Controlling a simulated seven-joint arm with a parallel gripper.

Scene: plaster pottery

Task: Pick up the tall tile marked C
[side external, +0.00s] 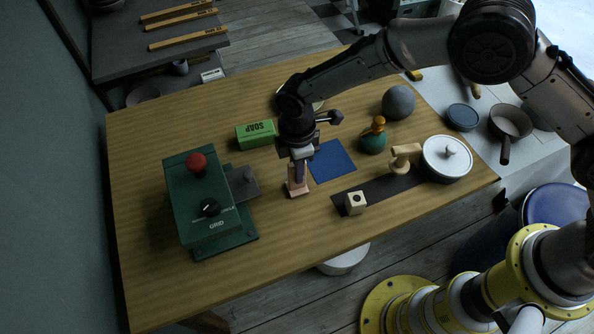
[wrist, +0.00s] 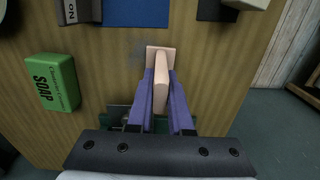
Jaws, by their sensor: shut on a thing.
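A pale pink upright tile (side external: 297,187) with a wider foot stands on the wooden table, left of the blue square. It also shows in the wrist view (wrist: 161,82). No letter C is readable on it in either view. My gripper (side external: 299,171) points down over it. In the wrist view its two purple fingers (wrist: 160,90) are shut on the tile, one on each side. The fingers hide part of the tile's sides. The foot looks to be at or very near the table top; I cannot tell whether it touches.
A green control box (side external: 205,215) with a red knob stands to the left. A green soap box (side external: 256,134) lies behind. The blue square (side external: 331,161), a cream block with a hole (side external: 355,203) and a dark strip (side external: 388,190) are to the right. Front table area is clear.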

